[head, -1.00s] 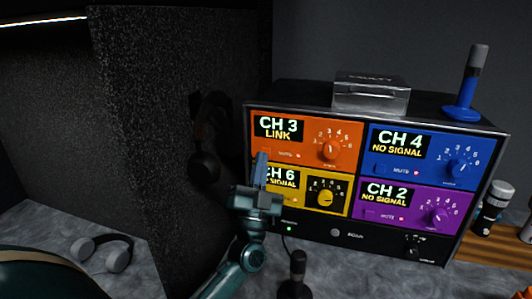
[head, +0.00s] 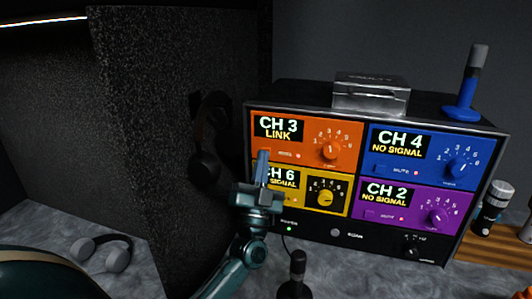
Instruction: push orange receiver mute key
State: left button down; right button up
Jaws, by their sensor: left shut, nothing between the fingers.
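The orange receiver (head: 345,133) is the upper left panel of the rack unit. It reads "CH 3 LINK" and has an orange knob and a small red light beside its MUTE label. Its mute key, left of that label, is largely hidden behind my fingertips. My left gripper (head: 262,155) is shut and empty, fingers pointing up, in front of the lower left corner of the orange panel. I cannot tell whether the fingertips touch the key. My right gripper is not in view.
The yellow (head: 340,192), blue (head: 480,150) and purple (head: 455,195) receivers fill the other panels. A silver box (head: 370,97) and blue microphone (head: 466,90) stand on top. A dark microphone (head: 296,275) stands in front. Headphones (head: 103,250) lie left; others hang on the dark wall.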

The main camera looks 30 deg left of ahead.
pick_arm(q)
jog(key=shift+w, duration=0.1)
dwell(0.3)
jog(key=shift+s+p, duration=0.35)
jog(key=shift+p, duration=0.05)
jog(key=shift+s+d, duration=0.1)
jog(key=shift+s, duration=0.1)
jog(key=s+d+p, duration=0.1)
jog(key=s+p, duration=0.2)
jog(key=s, duration=0.3)
jog(key=shift+d, duration=0.2)
dwell(0.4)
